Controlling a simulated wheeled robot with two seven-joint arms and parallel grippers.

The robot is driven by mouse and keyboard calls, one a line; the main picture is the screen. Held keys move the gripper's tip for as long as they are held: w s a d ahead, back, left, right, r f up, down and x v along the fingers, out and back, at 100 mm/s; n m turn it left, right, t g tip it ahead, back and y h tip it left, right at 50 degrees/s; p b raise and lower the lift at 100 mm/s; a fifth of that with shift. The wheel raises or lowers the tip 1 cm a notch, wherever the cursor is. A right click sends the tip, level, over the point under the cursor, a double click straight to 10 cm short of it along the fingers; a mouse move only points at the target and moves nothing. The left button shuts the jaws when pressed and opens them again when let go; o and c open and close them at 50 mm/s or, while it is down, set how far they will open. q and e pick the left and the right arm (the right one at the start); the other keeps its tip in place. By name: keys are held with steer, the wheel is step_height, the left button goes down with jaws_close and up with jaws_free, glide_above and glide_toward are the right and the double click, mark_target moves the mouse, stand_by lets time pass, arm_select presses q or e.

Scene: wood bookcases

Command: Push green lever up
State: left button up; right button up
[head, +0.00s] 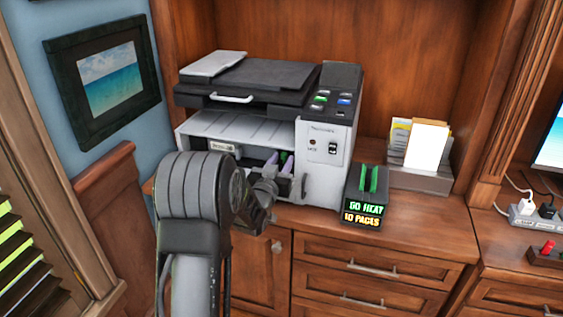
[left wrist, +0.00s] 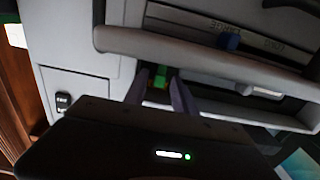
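The printer (head: 330,185) stands on the wooden cabinet, with an open bay in its front. The small green lever (head: 283,157) is inside this bay, low and towards the right. It also shows in the left wrist view (left wrist: 160,77). My left gripper (head: 279,163) reaches into the bay, its purple fingers spread apart. In the left wrist view the gripper (left wrist: 160,86) has one finger on each side of the green lever. Contact with the lever cannot be told. The lever's base is partly hidden. My right gripper is not in view.
A blue knob (left wrist: 228,41) sits near the green lever in the left wrist view. The bay's side walls and the scanner lid (head: 250,82) enclose the space. A black box with a lit sign (head: 365,212) and a paper holder (head: 420,178) stand right of the printer.

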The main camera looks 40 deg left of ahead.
arm_select(q)
jaws_close()
stand_by(0.3)
steer(key=shift+w+a+r+g+p, duration=0.15)
steer(key=shift+r+g+p, duration=0.15)
steer(key=shift+r+p, duration=0.3)
steer(key=shift+w+r+g+h+p, duration=0.3)
steer(key=shift+g+p, duration=0.4)
steer(key=shift+p, duration=0.35)
steer(key=shift+w+a+g+p, duration=0.1)
steer(key=shift+g+p, duration=0.2)
steer(key=shift+w+f+g+h, duration=0.2)
steer(key=shift+g+h, duration=0.1)
steer(key=shift+g, duration=0.2)
steer(key=shift+f, duration=0.1)
